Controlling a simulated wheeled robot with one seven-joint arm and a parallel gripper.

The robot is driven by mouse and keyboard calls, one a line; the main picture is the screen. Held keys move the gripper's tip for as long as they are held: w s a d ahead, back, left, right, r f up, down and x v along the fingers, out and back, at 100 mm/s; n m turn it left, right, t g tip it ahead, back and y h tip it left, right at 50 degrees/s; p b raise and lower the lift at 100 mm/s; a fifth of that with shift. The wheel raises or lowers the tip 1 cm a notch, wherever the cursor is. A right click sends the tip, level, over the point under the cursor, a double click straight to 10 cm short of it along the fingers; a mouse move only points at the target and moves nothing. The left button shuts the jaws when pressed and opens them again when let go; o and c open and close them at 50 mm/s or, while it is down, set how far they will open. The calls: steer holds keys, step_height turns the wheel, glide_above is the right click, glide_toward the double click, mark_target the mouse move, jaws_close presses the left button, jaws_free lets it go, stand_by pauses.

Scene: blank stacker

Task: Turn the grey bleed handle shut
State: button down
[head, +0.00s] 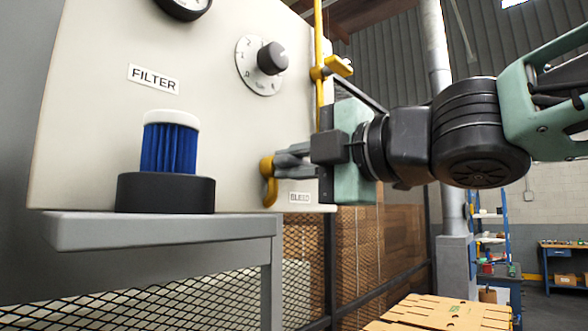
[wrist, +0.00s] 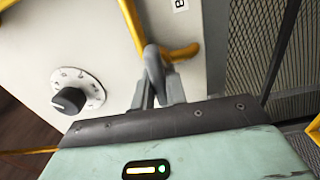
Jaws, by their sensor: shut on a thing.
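The grey bleed handle (wrist: 153,64) stands out from the cream panel by the yellow pipe fitting in the wrist view. My gripper (wrist: 157,88) is shut on it, one finger on each side. In the head view my gripper (head: 291,160) reaches in from the right to the yellow fitting (head: 268,181), just above and left of the BLEED label (head: 299,197). There the handle is hard to tell from the grey fingers. How far the handle is turned cannot be told.
A blue filter (head: 170,148) stands in a black base (head: 166,193) on a grey shelf (head: 160,233) at left. A dial knob (head: 272,58) sits above my gripper. A yellow pipe with a valve (head: 333,68) runs down the panel's right edge. Wire mesh (wrist: 250,50) lies beyond it.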

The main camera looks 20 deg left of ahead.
steer(key=shift+n, duration=0.4)
steer(key=shift+f, duration=0.1)
steer(key=c, duration=1.4)
jaws_free()
steer(key=shift+c, duration=0.2)
steer(key=shift+d, duration=0.1)
